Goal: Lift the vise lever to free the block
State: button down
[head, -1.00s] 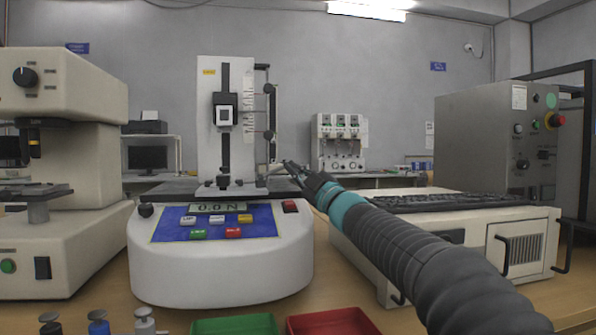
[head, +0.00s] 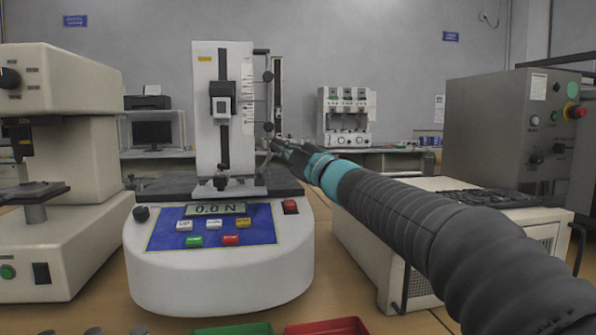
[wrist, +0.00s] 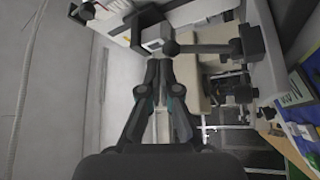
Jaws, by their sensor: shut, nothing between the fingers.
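A white test stand (head: 203,120) with an upright column stands on a rounded base reading 0.0 N. A dark gauge head (head: 222,100) sits on its column. A thin upright with black round knobs (head: 268,76) runs along the column's right side. My gripper (head: 273,146) is beside the lower knob, right of the column; I cannot tell whether it touches. In the wrist view my gripper (wrist: 158,66) is shut and empty, its tips just below a pale grey block-like part (wrist: 155,38). A black bar with a round end (wrist: 205,47) extends right of it. I cannot tell for certain which part is the vise lever.
A beige microscope-like machine (head: 60,250) stands at left. Green (head: 232,329) and red trays (head: 328,327) lie at the front edge.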

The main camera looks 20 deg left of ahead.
jog(key=shift+s+a+r, duration=0.25)
jog(key=shift+a, duration=0.15)
jog(key=shift+s+a, duration=0.1)
jog(key=shift+a, duration=0.05)
dwell(0.9)
jog(key=r+b+v, duration=0.1)
jog(key=v, duration=0.9)
jog(key=shift+d+r+b, duration=0.25)
jog(key=shift+r+b, duration=0.05)
jog(key=shift+b, duration=0.1)
